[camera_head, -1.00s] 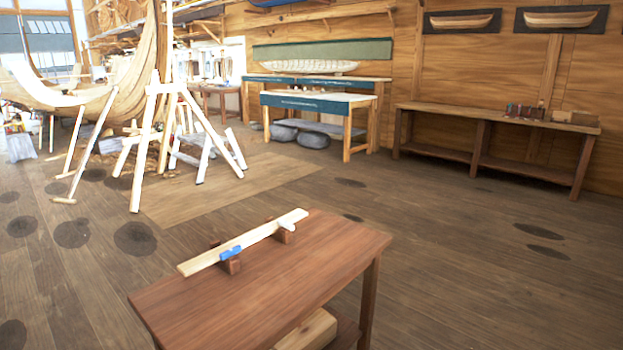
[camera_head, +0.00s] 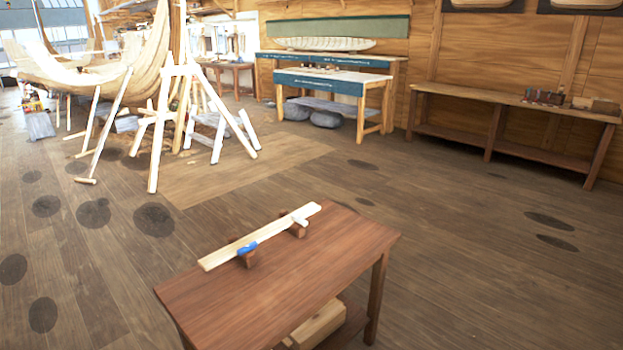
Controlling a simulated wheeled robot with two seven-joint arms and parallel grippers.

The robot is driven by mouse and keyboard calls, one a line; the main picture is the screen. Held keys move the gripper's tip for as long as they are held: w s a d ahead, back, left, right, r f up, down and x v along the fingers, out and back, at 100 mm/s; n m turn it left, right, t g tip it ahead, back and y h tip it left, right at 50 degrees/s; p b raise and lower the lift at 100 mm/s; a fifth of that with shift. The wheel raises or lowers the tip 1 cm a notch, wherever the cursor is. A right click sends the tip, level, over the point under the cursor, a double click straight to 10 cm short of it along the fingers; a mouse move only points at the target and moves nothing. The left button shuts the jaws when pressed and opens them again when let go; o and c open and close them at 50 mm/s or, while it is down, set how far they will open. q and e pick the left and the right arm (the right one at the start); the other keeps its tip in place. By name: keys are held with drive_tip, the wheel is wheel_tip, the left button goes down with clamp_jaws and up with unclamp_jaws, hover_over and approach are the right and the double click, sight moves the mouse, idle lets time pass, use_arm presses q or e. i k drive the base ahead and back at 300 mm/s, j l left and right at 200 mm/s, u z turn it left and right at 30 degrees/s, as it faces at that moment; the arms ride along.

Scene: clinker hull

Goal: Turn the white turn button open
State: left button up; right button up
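The white turn button (camera_head: 300,221) sits at the right part of a pale wooden batten (camera_head: 272,231). A blue turn button (camera_head: 247,248) sits nearer the batten's left end. The batten rests on two small dark wooden blocks on a brown table (camera_head: 320,277). The white button appears to lie across the batten at an angle; its exact contact is too small to tell. Neither of my grippers shows in the head view.
A wooden box (camera_head: 318,325) is on the table's lower shelf. A boat hull (camera_head: 105,80) on white trestles stands at the back left. A long workbench (camera_head: 480,97) and a blue-edged bench (camera_head: 330,84) line the back. The floor around the table is clear.

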sight(301, 221)
drive_tip(key=i+j, duration=0.1)
drive_tip(key=i, duration=0.25)
drive_tip(key=i+j+u, duration=0.1)
drive_tip(key=i, duration=0.25)
drive_tip(key=l+z, duration=0.2)
drive_tip(key=l, duration=0.15)
drive_tip(key=i+l+z, duration=0.15)
drive_tip(key=l, duration=0.2)
drive_tip(key=i+l+z, duration=0.2)
drive_tip(key=l+z, duration=0.15)
drive_tip(key=l, duration=0.3)
drive_tip(key=i, duration=0.05)
